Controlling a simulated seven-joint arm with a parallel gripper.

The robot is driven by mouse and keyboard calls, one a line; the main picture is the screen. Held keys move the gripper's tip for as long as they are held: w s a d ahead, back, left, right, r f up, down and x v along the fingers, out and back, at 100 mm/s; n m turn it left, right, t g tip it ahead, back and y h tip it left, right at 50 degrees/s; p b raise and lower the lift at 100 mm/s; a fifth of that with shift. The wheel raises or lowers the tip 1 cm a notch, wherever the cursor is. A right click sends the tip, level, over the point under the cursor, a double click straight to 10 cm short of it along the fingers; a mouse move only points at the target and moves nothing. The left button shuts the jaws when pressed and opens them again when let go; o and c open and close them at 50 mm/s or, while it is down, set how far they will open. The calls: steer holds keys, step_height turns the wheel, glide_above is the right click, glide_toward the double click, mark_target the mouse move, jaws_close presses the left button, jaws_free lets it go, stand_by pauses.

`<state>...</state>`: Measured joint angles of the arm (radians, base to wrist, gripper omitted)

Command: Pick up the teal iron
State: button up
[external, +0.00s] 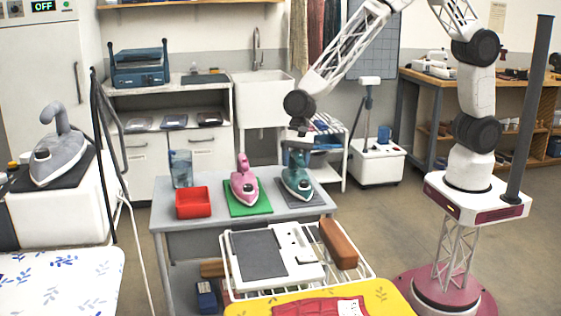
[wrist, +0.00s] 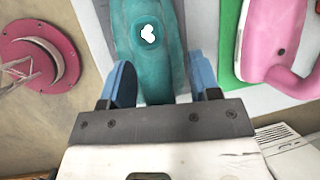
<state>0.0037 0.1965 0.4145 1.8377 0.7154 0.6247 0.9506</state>
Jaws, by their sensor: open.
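The teal iron (external: 297,181) stands on a grey mat (external: 319,198) at the right end of the grey table (external: 172,216). My gripper (external: 299,136) is above it at its handle end, pointing down. In the wrist view the teal iron (wrist: 150,50) fills the upper middle, and the blue fingers of my gripper (wrist: 162,90) are apart, one on each side of it. I cannot tell whether they touch it. The part of the iron nearest the gripper body is hidden.
A pink iron (external: 244,187) stands on a green mat (external: 236,207) just left of the teal iron; it also shows in the wrist view (wrist: 275,40). A red tray (external: 193,203) and a clear container (external: 181,168) are further left. A wire rack (external: 229,270) stands in front.

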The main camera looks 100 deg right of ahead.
mark_target(295, 153)
stand_by(0.3)
jaws_close()
steer(key=shift+r, duration=0.2)
steer(key=shift+r, duration=0.55)
step_height(295, 153, up, 2)
steer(key=shift+r, duration=0.1)
steer(key=s+d+r, duration=0.1)
steer(key=s, duration=1.5)
steer(key=shift+d+r, duration=0.15)
